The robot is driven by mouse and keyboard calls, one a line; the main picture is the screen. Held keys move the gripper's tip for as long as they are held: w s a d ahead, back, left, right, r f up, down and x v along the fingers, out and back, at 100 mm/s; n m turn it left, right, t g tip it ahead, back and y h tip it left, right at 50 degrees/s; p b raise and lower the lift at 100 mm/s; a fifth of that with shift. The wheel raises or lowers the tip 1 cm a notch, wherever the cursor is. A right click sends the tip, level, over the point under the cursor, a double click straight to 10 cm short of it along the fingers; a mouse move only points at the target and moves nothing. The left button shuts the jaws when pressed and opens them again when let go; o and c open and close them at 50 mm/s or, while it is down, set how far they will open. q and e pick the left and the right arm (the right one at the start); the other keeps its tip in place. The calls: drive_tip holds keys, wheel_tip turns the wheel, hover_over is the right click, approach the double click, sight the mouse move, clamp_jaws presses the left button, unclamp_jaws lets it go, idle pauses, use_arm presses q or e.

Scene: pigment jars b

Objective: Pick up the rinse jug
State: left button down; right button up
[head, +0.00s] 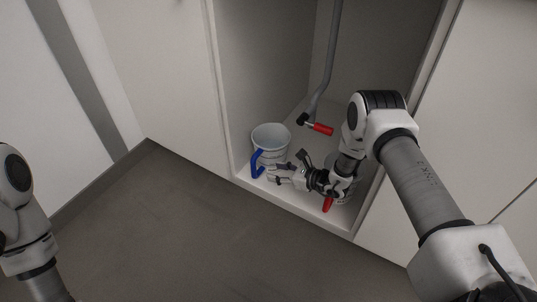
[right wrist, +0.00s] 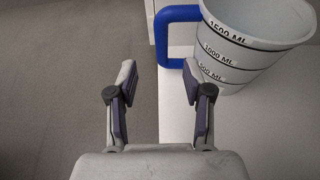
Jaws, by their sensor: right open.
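The rinse jug (head: 270,133) is a white, tapered measuring jug with a blue handle. It stands upright on the cabinet floor near the left wall. In the right wrist view the jug (right wrist: 257,27) is at upper right, with black volume marks, and its blue handle (right wrist: 162,38) faces left. My right gripper (head: 285,165) is beside the jug's near right side in the head view. In the wrist view the open gripper (right wrist: 159,82) has nothing between its fingers; the handle lies beyond the fingertips. Whether the right finger touches it I cannot tell. My left gripper is out of view.
The jug is inside an open cabinet (head: 240,178) with a raised white front edge. A grey pipe (head: 332,50) with a red-handled valve (head: 322,129) hangs behind my right arm. A red item (head: 327,204) shows below my right wrist. The grey floor (head: 170,230) in front is clear.

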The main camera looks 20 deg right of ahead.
sight(253, 167)
drive_tip(key=b+x, duration=0.1)
drive_tip(key=x, duration=0.1)
drive_tip(key=b+x, duration=0.1)
drive_tip(key=x, duration=0.2)
drive_tip(key=shift+a+f+b, duration=0.1)
drive_tip(key=shift+f+b, duration=0.25)
drive_tip(key=shift+f, duration=0.05)
drive_tip(key=b+x, duration=0.4)
drive_tip(key=x, duration=0.1)
drive_tip(key=shift+f, duration=0.2)
drive_tip(key=shift+w, duration=0.35)
drive_tip(key=shift+r, duration=0.2)
clamp_jaws()
